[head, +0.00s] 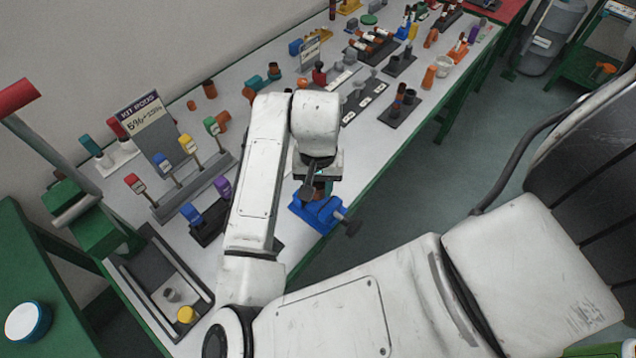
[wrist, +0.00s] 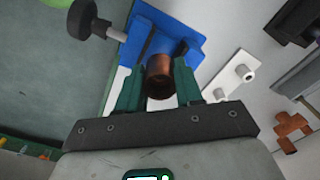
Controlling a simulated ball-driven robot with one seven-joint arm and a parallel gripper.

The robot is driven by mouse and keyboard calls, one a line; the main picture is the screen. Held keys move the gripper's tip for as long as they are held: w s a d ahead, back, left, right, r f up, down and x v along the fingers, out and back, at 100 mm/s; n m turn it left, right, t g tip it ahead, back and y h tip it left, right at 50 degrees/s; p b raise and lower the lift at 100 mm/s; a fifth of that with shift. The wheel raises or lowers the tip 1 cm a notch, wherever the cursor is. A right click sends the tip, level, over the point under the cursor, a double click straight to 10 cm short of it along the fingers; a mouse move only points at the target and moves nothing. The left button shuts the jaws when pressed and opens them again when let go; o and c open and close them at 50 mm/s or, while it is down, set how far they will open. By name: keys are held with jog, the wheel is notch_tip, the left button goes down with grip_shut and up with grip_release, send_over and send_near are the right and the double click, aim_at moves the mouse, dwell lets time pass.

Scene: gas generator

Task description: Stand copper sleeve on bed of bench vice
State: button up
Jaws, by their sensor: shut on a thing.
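The copper sleeve (wrist: 159,76) is a short brown-copper tube, seen in the wrist view between the green fingers of my gripper (wrist: 159,88). My gripper is shut on it. Behind the sleeve in that view is the blue bench vice (wrist: 189,42), with its dark screw handle at the upper left. I cannot tell whether the sleeve touches the vice bed. In the head view the blue vice (head: 318,212) sits at the bench's front edge, directly below my wrist. My arm hides most of the sleeve and the fingertips there.
The white bench (head: 130,205) carries a kit board sign (head: 146,122), a rack of coloured-handled pieces, and several loose copper and teal parts behind my arm. In the wrist view a white plate with pegs (wrist: 232,77) lies right of the vice. Open floor lies beyond the front edge.

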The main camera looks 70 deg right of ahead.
jog(key=shift+f+b, duration=0.75)
jog(key=shift+f, duration=0.35)
jog(key=o, duration=1)
jog(key=shift+c, duration=0.2)
jog(key=shift+r, duration=0.15)
notch_tip(320, 180, up, 10)
jog(key=shift+r, duration=0.25)
